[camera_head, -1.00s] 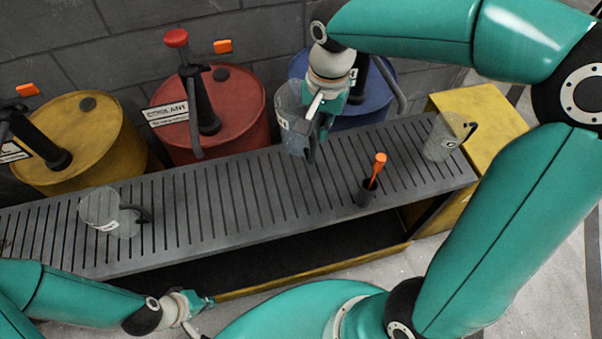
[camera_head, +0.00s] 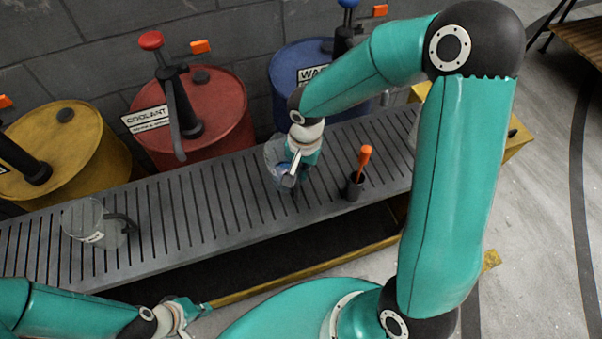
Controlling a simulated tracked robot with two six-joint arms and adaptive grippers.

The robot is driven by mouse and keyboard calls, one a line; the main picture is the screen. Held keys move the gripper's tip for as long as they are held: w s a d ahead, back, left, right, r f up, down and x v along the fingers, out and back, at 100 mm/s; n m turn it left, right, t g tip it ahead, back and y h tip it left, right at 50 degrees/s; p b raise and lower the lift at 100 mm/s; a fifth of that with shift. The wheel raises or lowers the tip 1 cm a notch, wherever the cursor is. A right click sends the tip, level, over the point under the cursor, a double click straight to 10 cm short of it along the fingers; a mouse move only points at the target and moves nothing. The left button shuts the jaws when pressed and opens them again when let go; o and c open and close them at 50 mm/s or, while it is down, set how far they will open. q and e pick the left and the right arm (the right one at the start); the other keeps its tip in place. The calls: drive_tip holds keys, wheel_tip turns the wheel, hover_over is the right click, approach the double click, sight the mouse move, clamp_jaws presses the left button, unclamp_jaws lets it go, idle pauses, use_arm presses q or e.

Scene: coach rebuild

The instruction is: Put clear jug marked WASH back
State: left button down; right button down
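A clear jug (camera_head: 276,160) with a bluish tint low down is at my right gripper (camera_head: 291,177), over the slatted grate (camera_head: 232,195) in front of the blue drum (camera_head: 296,66). The gripper appears shut on it; its fingers and part of the jug overlap, and its marking cannot be read. I cannot tell whether its base touches the grate. The blue drum's label starts "WA"; my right arm covers the rest. My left gripper (camera_head: 190,318) is low at the left, in front of the grate, open and empty.
Another clear jug (camera_head: 90,225) stands on the grate's left part. An orange-handled tool stands in a dark holder (camera_head: 353,188) right of the held jug. Behind are a red COOLANT drum (camera_head: 205,125) and a yellow drum (camera_head: 75,150). A third jug is mostly hidden behind my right arm.

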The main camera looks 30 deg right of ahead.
drive_tip(key=shift+f, duration=0.95)
drive_tip(key=shift+f, duration=0.1)
drive_tip(key=c, duration=1.3)
unclamp_jaws()
drive_tip(key=r, duration=0.6)
drive_tip(key=r+p, duration=0.1)
drive_tip(key=r, duration=0.5)
drive_tip(key=shift+s+d+r, duration=0.15)
drive_tip(key=shift+s, duration=0.05)
